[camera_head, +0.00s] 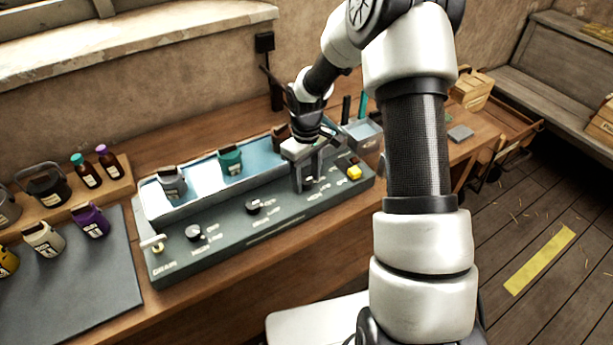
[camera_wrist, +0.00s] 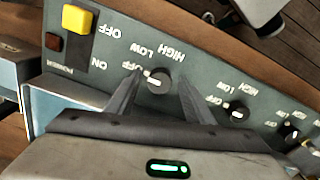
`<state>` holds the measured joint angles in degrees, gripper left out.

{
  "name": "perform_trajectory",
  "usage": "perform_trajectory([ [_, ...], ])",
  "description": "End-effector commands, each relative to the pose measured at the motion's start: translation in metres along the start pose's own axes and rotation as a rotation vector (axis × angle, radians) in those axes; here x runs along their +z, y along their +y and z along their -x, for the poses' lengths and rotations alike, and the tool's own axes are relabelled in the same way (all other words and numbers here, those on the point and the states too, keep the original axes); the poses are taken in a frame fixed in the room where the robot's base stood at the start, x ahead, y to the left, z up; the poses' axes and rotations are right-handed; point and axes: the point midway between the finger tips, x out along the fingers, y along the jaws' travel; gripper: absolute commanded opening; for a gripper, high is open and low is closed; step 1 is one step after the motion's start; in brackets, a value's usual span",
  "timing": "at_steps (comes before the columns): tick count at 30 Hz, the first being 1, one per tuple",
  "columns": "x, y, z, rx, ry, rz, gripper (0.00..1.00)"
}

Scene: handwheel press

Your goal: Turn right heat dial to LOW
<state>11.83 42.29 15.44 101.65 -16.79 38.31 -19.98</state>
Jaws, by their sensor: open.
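The right heat dial (camera_wrist: 158,80) is a round black knob on the grey-green control panel (camera_wrist: 100,62). In the wrist view, a pale mark on it lies toward its left side, near the partly covered OFF label. LOW and HIGH are printed beyond it, upside down. My gripper (camera_wrist: 160,76) is open, with one finger on each side of the knob; I cannot tell whether either touches it. In the head view my gripper (camera_head: 307,180) points down over the panel's right part and largely hides this dial.
Two other dials, the middle (camera_head: 253,207) and left (camera_head: 193,233), sit along the panel. A yellow power switch (camera_head: 354,173) is close to my gripper's right. A blue-lined tray (camera_head: 200,185) with jars lies behind the panel.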

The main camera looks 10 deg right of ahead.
Motion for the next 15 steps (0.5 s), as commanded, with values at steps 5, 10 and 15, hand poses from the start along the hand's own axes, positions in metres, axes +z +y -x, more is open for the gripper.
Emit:
perform_trajectory([
  [5, 0.0000, 0.0000, -0.0002, 0.000, 0.000, 0.000, 0.47],
  [10, 0.0000, 0.0001, 0.0000, 0.000, 0.000, 0.000, 0.24],
  [15, -0.0001, 0.0000, 0.0000, 0.000, 0.000, 0.000, 0.06],
])
